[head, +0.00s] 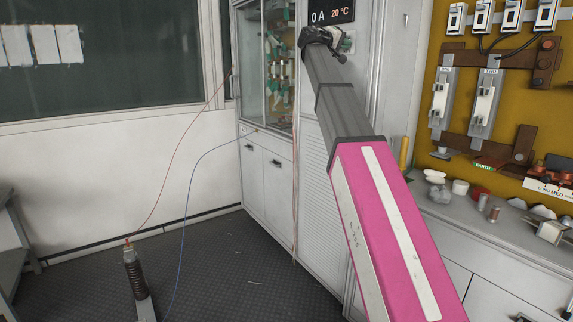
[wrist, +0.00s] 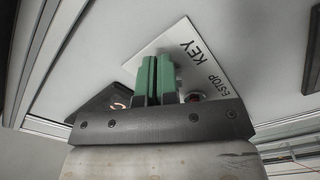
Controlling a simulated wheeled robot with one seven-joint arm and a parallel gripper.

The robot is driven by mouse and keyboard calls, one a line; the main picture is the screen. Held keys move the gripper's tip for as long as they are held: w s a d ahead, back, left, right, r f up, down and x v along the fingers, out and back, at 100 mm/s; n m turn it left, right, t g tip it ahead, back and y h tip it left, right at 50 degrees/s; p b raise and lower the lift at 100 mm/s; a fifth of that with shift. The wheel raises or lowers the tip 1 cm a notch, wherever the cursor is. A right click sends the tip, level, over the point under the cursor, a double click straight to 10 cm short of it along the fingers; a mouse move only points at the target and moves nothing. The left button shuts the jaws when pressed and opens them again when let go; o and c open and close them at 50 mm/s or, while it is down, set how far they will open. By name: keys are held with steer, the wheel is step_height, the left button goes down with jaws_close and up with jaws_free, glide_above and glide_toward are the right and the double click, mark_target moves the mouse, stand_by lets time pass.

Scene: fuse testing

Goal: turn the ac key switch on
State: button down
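My gripper (head: 328,38) is at the end of my outstretched arm, close to the white cabinet front just below a dark display. In the wrist view its green fingertips (wrist: 156,80) are close together with a thin dark slit between them. They are in front of a white label plate (wrist: 185,52) that reads "KEY" and "E-STOP". The ac key switch itself is hidden behind the fingers, so I cannot tell whether they hold it or which way it is turned. A small red part (wrist: 195,97) shows just right of the fingers.
The display (head: 331,12) reads "0 A" and "20 °C". A glass-fronted cabinet (head: 252,75) stands left of my arm. A yellow board with fuses (head: 487,95) and a cluttered counter (head: 450,205) are at right. Thin red and blue wires cross the left side. Dark floor (head: 250,260) is open at front left.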

steer(key=shift+w+a+f, duration=0.2)
steer(key=shift+w+f, duration=0.05)
steer(key=shift+f, duration=0.05)
stand_by(0.5)
steer(key=v, duration=0.6)
steer(key=shift+s+d+f, duration=0.25)
steer(key=shift+s, duration=0.1)
stand_by(0.4)
steer(key=shift+w+d+r, duration=0.25)
steer(key=shift+w+d, duration=0.15)
steer(key=shift+d, duration=0.55)
steer(key=shift+w+d+r, duration=0.2)
steer(key=shift+w+d, duration=0.2)
steer(key=shift+d, duration=0.55)
steer(key=shift+w+d+r, duration=0.25)
steer(key=shift+w+d, duration=0.15)
steer(key=shift+d, duration=0.55)
